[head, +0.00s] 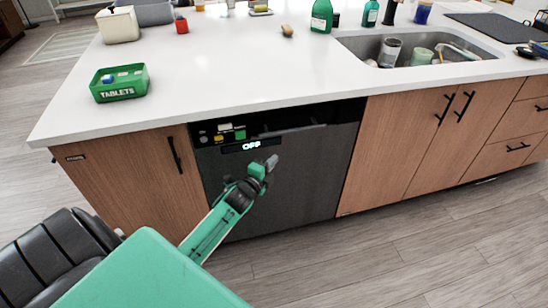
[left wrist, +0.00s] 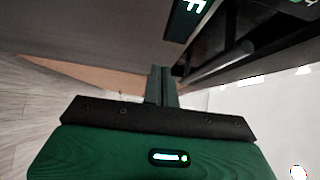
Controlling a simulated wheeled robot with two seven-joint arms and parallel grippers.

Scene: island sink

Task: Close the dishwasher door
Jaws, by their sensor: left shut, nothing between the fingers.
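The dishwasher (head: 300,185) is built into the front of the island, between wooden cabinets. Its dark grey door stands upright and looks flush, or nearly flush, with the cabinet fronts. My left gripper (head: 270,163) is shut and empty in front of the upper left part of the door, below the display. In the left wrist view, its closed fingers (left wrist: 162,85) point toward the door, beside the bar handle (left wrist: 222,65). I cannot tell whether they touch the door. My right gripper is out of view.
The white countertop (head: 230,75) overhangs the front. It holds a green "TABLETS" box (head: 120,82), a white container (head: 118,25) and a red item (head: 181,25). A sink (head: 420,50) with cups is at the right. The wooden floor (head: 420,255) in front is clear.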

